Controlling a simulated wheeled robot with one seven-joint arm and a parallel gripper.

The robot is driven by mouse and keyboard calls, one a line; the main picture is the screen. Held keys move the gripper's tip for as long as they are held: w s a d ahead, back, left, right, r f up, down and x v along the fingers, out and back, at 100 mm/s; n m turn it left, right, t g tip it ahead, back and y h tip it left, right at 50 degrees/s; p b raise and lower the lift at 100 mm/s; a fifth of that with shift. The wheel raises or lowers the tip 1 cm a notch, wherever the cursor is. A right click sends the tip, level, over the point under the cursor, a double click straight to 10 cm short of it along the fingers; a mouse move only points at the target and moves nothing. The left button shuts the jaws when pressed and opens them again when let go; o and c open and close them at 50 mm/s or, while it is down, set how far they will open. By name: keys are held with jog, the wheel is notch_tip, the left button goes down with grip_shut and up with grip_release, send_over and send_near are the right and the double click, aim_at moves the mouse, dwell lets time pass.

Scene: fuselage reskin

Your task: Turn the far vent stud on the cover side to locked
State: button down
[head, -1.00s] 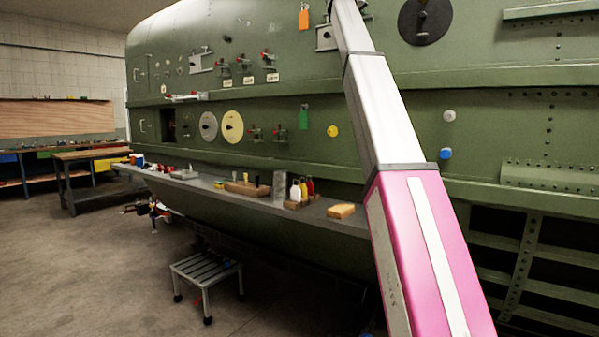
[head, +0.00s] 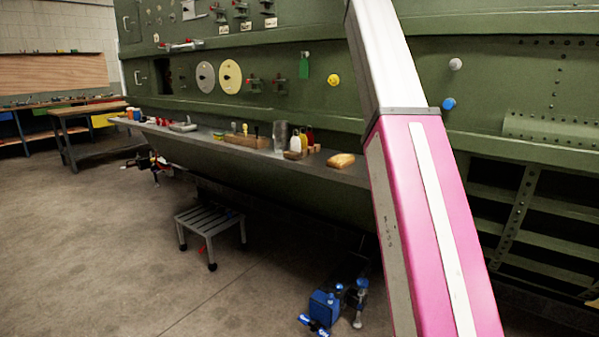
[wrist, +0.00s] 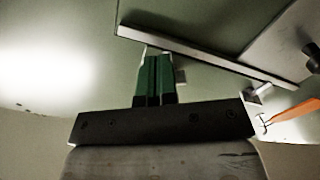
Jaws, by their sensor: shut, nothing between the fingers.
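My gripper (wrist: 156,62) shows in the wrist view with its green fingers together and nothing between them. The fingers point at the green skin, beside a long metal strip (wrist: 200,55). A grey plate (wrist: 285,45) with a dark round knob (wrist: 312,58) is at the upper right, apart from the fingers. I cannot tell which fitting is the far vent stud. In the head view my gripper is out of the picture above.
In the head view a grey ledge (head: 345,173) with bottles and blocks runs along the green fuselage (head: 290,45). A step stool (head: 209,222) and a blue device (head: 324,307) stand on the floor.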

jog(key=shift+w+a+r, duration=0.15)
jog(key=shift+a+r, duration=0.05)
jog(key=shift+r, duration=0.05)
dwell(0.6)
jog(key=shift+w+a+f, duration=0.2)
jog(key=shift+w+a, duration=0.1)
jog(key=shift+a, duration=0.15)
dwell(0.5)
jog(key=f+v, duration=0.1)
jog(key=v, duration=0.5)
jog(key=shift+s+d, duration=0.15)
dwell(0.5)
jog(key=shift+s, duration=0.1)
jog(key=s+d+x, duration=0.1)
jog(key=x, duration=0.5)
jog(key=shift+w+d+r, duration=0.15)
jog(key=shift+r, duration=0.05)
dwell(0.7)
